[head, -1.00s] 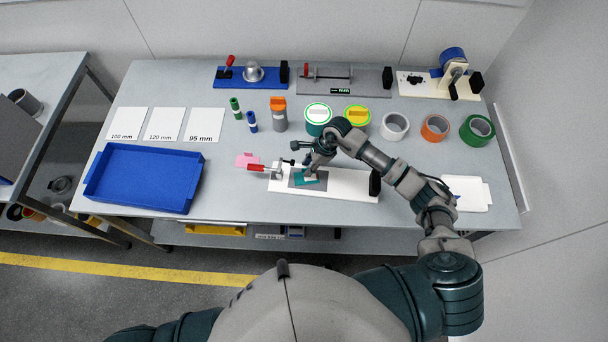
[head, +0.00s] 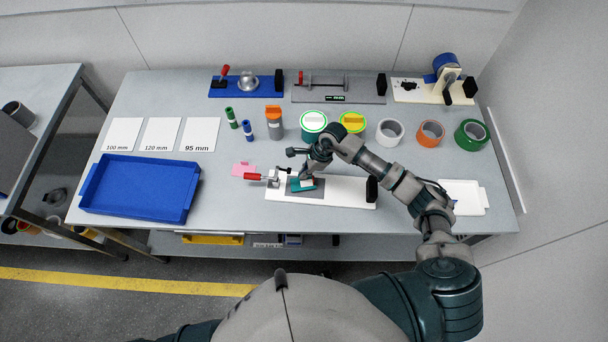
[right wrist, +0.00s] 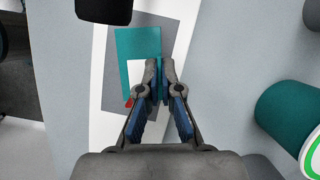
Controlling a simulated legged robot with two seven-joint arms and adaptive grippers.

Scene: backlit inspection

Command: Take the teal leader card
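The teal leader card (head: 301,187) lies over the grey pad of a white fixture board (head: 345,190) on the bench. It also shows in the right wrist view (right wrist: 137,43), with a white patch on its lower part. My right gripper (head: 307,177) is right at the card from above. In the right wrist view its fingertips (right wrist: 161,70) are close together, with a narrow teal strip between them, so it looks shut on the card's edge. The fingers and hand hide part of the card. My left gripper is not in view.
A red-handled clamp (head: 262,177) stands at the board's left end and a black block (head: 372,188) at its right. A blue tray (head: 140,212) lies left. Tape rolls, such as the white one (head: 390,132), and pots stand behind. Bench between tray and board is mostly clear.

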